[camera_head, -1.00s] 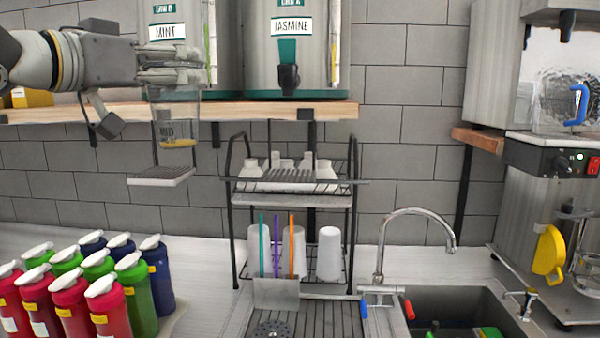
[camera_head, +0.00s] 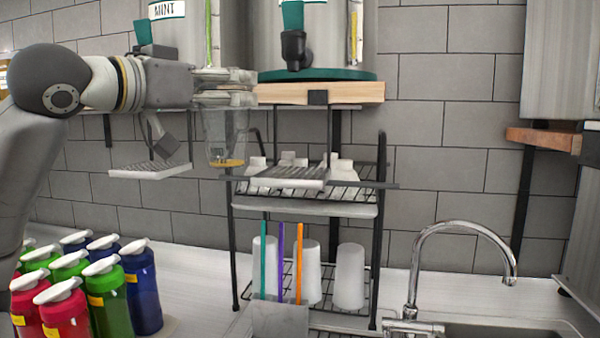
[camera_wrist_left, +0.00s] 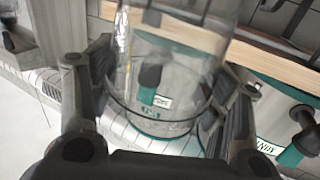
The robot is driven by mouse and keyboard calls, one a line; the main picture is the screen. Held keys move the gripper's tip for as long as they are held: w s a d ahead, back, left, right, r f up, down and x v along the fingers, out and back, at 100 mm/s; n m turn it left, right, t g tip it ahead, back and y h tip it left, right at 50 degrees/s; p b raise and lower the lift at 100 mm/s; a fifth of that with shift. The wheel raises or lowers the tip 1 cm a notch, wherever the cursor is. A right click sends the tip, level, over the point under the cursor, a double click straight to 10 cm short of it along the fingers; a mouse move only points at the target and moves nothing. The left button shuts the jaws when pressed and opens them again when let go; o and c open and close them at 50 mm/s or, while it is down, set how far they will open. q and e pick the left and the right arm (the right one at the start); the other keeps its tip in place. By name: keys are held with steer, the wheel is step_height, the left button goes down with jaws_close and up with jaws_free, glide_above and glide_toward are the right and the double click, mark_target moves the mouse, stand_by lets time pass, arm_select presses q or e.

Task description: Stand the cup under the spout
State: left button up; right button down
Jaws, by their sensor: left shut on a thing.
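A clear cup (camera_head: 224,136) with an amber layer at its bottom hangs upright in my left gripper (camera_head: 225,88), whose fingers close around its upper part. In the left wrist view the see-through cup (camera_wrist_left: 165,75) sits between both fingers. The black spout (camera_head: 296,50) with a teal lever is on the steel dispenser to the right of the cup. A grey drip tray (camera_head: 290,178) is below that spout. The mint dispenser (camera_head: 180,38) stands to the left, its spout hidden behind my arm; its drip tray (camera_head: 150,169) is left of the cup. My right gripper is out of view.
A wooden shelf (camera_head: 330,93) carries the dispensers. A black wire rack (camera_head: 378,230) with white cups and coloured straws stands below. Several coloured bottles (camera_head: 110,295) are at lower left. A tap (camera_head: 460,228) and sink are at lower right.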

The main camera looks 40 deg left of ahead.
arm_select(q)
steer(key=w+p, duration=0.3)
steer(key=w, duration=0.3)
steer(key=w+a+p, duration=0.1)
steer(key=w+p, duration=0.2)
steer(key=w, duration=0.2)
steer(key=w+a+p, duration=0.1)
steer(key=w+p, duration=0.3)
steer(key=w, duration=0.2)
steer(key=shift+w, duration=0.3)
steer(key=shift+f, duration=1.8)
steer(key=shift+f, duration=0.1)
steer(key=o, duration=0.8)
steer(key=shift+s, duration=0.1)
